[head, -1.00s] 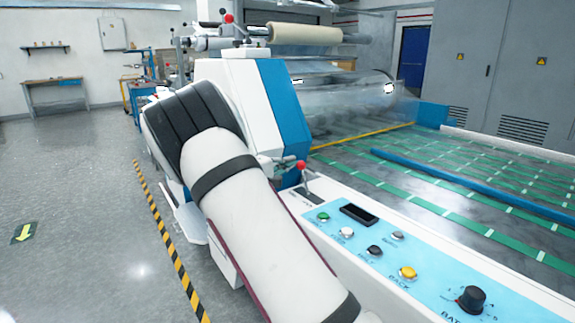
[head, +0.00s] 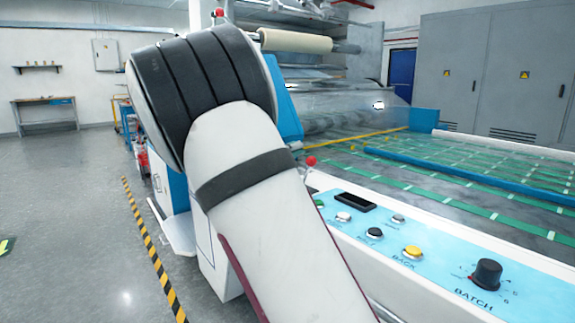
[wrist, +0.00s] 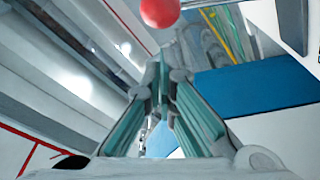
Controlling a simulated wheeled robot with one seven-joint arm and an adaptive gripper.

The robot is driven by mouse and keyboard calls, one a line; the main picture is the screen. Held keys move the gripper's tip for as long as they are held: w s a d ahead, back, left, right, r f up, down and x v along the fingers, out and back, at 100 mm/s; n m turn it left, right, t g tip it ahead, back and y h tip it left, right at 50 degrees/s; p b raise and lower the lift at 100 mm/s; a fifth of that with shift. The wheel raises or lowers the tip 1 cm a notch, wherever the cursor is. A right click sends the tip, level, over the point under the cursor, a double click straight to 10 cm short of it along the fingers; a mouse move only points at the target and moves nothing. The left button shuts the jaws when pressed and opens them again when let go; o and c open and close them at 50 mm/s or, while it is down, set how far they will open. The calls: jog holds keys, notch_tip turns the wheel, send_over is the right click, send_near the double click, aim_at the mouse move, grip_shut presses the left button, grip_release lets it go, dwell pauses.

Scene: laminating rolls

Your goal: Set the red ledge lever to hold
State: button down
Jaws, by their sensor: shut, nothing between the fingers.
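A red ball-topped lever (head: 310,161) stands on the ledge at the far end of the blue control panel in the head view. My arm hides part of its base, so its setting cannot be read. A second red knob (head: 219,13) shows at the top of the machine. In the wrist view a red ball (wrist: 160,11) is close, just beyond and above my fingertips and apart from them; I cannot tell for sure which lever it belongs to. My gripper (wrist: 163,68) is shut and empty there. In the head view my arm hides it.
The control panel (head: 440,262) carries several buttons and a black batch dial (head: 486,274). The white and blue machine housing (head: 286,100) stands behind my arm. Green-striped rolling bed (head: 450,185) lies to the right. Clear floor (head: 70,210) lies left of the striped tape.

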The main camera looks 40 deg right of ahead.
jog(key=shift+s+f+m+b, duration=0.1)
jog(key=shift+s+m+b, duration=0.5)
jog(key=shift+s+b, duration=0.9)
jog(key=shift+w+b, duration=0.2)
jog(key=shift+b, duration=0.1)
